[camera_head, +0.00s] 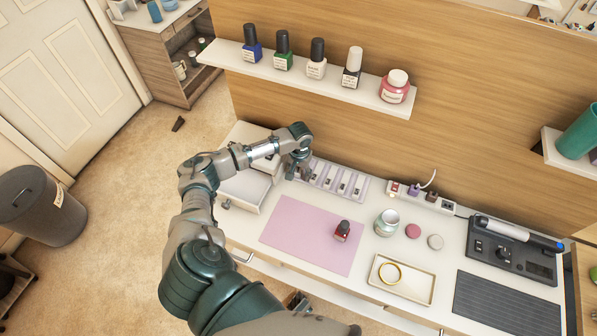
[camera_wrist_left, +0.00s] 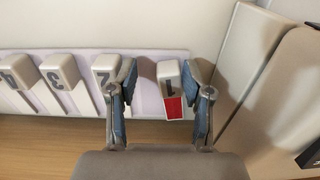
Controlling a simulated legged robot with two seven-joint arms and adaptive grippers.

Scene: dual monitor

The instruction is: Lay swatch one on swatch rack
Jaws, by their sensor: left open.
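The swatch rack is a long lilac tray at the back of the white desk, seen in the head view (camera_head: 357,196) and the left wrist view (camera_wrist_left: 140,62). Swatch one (camera_wrist_left: 169,78) is a white stick marked 1 with a red painted end, at the rack's end slot. Several other numbered white swatches, such as swatch two (camera_wrist_left: 106,68), lie in a row beside it. My left gripper (camera_wrist_left: 162,108) is open, with one finger on each side of swatch one and a gap visible around it. In the head view the left gripper (camera_head: 297,172) is over the rack's left end.
A white drawer box (camera_head: 246,190) stands close to the left gripper. A pink mat (camera_head: 305,235) holds a red polish bottle (camera_head: 342,231). A jar (camera_head: 387,222), a tray with a gold ring (camera_head: 418,281) and a power strip (camera_head: 430,199) are further right. A polish shelf (camera_head: 300,79) hangs above.

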